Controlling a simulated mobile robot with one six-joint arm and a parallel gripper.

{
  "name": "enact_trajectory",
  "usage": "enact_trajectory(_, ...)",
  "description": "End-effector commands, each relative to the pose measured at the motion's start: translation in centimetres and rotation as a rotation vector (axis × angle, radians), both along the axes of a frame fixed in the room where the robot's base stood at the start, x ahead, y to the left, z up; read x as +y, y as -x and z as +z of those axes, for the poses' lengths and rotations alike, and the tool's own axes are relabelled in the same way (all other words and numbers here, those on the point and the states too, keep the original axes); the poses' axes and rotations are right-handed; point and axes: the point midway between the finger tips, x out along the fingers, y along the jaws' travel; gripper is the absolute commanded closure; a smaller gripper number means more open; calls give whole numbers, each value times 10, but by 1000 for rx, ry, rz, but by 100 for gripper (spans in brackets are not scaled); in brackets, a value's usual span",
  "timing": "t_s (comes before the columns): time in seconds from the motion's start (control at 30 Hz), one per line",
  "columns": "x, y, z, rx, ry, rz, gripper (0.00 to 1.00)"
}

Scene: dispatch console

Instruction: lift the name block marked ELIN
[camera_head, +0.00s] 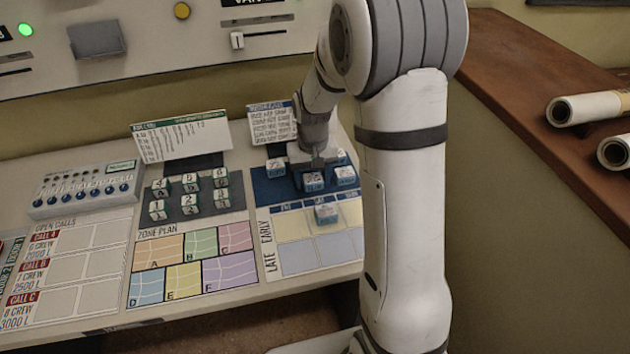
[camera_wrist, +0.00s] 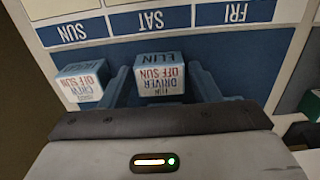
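The name block marked ELIN (camera_wrist: 160,78) is a pale block with blue sides, also lettered DRIVER and OFF SUN. In the wrist view it stands on the dark blue strip, between the two fingers of my gripper (camera_wrist: 161,82). The fingers are open, one on each side of it, with narrow gaps seeming to show. In the head view my gripper (camera_head: 313,160) points down over a block (camera_head: 314,183) on the blue strip, hiding part of it; its lettering is too small to read there.
A second block (camera_wrist: 82,82), lettered OFF SUN, stands close beside the left finger in the wrist view. In the head view, blocks stand left (camera_head: 276,168) and right (camera_head: 345,175) of my gripper, and one (camera_head: 326,213) stands nearer on the roster. A card (camera_head: 272,124) stands behind.

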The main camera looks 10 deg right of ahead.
Motion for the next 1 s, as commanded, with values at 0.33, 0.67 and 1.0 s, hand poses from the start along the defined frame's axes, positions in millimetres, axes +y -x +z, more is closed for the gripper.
enact_trajectory(0.33, 0, 0, 0, 0, 0, 1, 73)
enact_trajectory(0.67, 1, 0, 3, -2, 0, 1, 79)
enact_trajectory(1.0, 1, -1, 61, -6, 0, 2, 79)
